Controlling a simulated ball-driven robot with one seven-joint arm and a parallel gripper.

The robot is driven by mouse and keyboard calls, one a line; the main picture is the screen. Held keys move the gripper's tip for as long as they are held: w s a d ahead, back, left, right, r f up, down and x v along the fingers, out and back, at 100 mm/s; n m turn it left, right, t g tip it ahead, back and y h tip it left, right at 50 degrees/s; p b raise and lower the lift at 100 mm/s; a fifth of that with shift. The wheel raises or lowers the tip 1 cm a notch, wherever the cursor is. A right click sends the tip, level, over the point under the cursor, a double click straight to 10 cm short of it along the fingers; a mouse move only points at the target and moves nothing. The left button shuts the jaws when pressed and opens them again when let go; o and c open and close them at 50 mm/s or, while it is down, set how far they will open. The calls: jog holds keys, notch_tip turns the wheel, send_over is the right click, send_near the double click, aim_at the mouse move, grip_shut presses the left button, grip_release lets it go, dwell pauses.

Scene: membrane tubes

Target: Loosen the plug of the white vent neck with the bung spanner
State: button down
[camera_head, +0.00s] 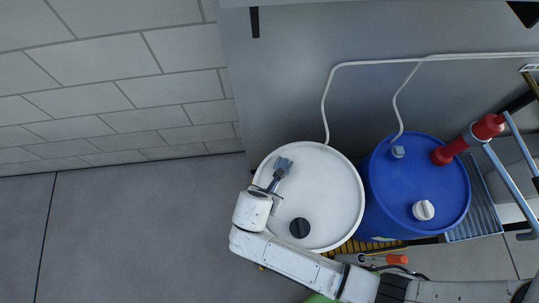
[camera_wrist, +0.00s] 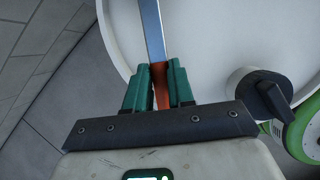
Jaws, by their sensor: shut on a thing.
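My gripper (camera_wrist: 157,78) has green fingers shut on the orange-red handle of the bung spanner (camera_wrist: 152,30). Its grey-blue metal shaft runs away from the fingers, and its far end is cut off in the wrist view. In the head view, my gripper (camera_head: 274,186) is over the left part of the white drum (camera_head: 335,190), with a grey-blue tool end (camera_head: 284,164) beyond it. A black plug (camera_head: 300,228) stands on the drum's near part, apart from the spanner. It also shows in the wrist view (camera_wrist: 268,95), right of the fingers. I cannot tell which plug is the vent neck's.
A blue drum (camera_head: 445,180) stands close on the right, with a white cap (camera_head: 424,210), a grey hose fitting (camera_head: 398,152) and a red pump (camera_head: 455,148). White hoses (camera_head: 375,62) run to both drums from the wall. Open floor (camera_head: 130,230) lies left.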

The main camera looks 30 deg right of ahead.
jog(key=shift+a, duration=0.1)
jog(key=shift+s+a, duration=0.7)
jog(key=shift+a, duration=0.2)
jog(key=shift+s+a, duration=0.65)
jog(key=shift+a, duration=0.2)
jog(key=shift+r, duration=0.15)
jog(key=shift+r, duration=3.35)
jog(key=shift+s, duration=0.15)
